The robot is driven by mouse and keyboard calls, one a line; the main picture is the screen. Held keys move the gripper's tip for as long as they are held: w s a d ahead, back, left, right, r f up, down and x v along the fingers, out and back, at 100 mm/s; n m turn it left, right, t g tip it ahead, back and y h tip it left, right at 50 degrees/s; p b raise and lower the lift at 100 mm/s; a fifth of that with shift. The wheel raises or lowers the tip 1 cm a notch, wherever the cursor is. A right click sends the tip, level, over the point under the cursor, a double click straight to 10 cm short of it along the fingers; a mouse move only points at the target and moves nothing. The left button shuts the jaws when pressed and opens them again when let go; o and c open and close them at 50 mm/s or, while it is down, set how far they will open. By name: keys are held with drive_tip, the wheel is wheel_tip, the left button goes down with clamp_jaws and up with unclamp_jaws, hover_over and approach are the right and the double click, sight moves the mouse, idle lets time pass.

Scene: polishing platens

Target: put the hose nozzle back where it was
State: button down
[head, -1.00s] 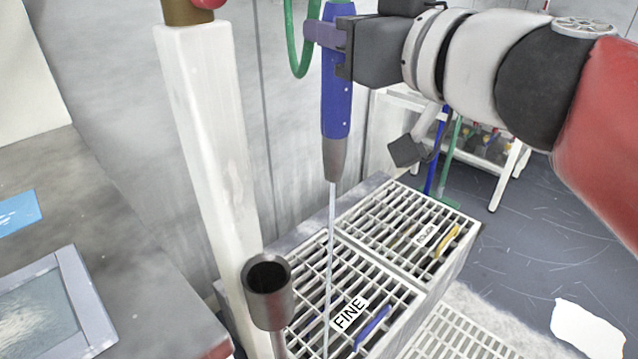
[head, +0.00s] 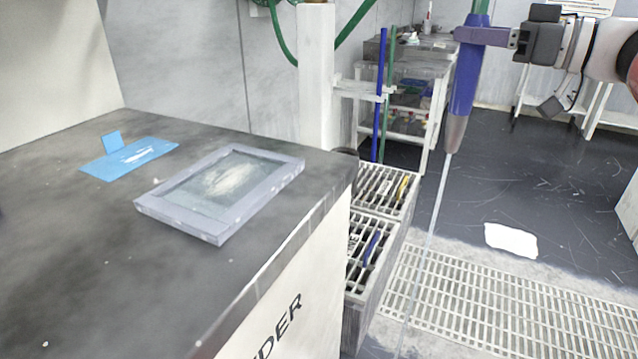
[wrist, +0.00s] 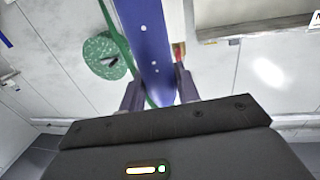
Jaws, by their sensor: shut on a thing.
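The hose nozzle (head: 463,95) is a blue tube with a grey tip, hanging nearly upright with the tip down. A thin pale line, like a water stream, runs down from the tip. My gripper (head: 470,37) is shut on the nozzle's upper body, at the upper right over the floor. In the wrist view, the nozzle (wrist: 147,45) lies between the fingers of my gripper (wrist: 158,92). A grey cup-like holder (head: 345,153) shows partly beside the white post (head: 317,90), left of the nozzle and apart from it. Its lower part is hidden by the counter.
A dark counter (head: 110,270) with a framed plate (head: 220,187) and blue sheet (head: 130,157) fills the left. Grated basins (head: 385,190) stand behind its corner. A floor grate (head: 510,310) and open dark floor lie right. A green hose (wrist: 105,55) hangs on the wall.

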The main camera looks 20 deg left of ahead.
drive_tip(key=s+x, duration=0.1)
drive_tip(key=x, duration=0.5)
drive_tip(key=s+x, duration=0.1)
drive_tip(key=x, duration=0.5)
drive_tip(key=s+a+x, duration=0.1)
drive_tip(key=x, duration=0.5)
drive_tip(key=shift+s+a+r+b, duration=0.1)
drive_tip(key=shift+s+a+b, duration=0.15)
drive_tip(key=shift+b, duration=0.1)
wheel_tip(320, 180, down, 6)
drive_tip(key=b, duration=0.3)
wheel_tip(320, 180, down, 6)
drive_tip(key=b, duration=0.3)
drive_tip(key=shift+r, duration=0.1)
drive_tip(key=shift+a+r, duration=0.15)
drive_tip(key=c, duration=1)
unclamp_jaws()
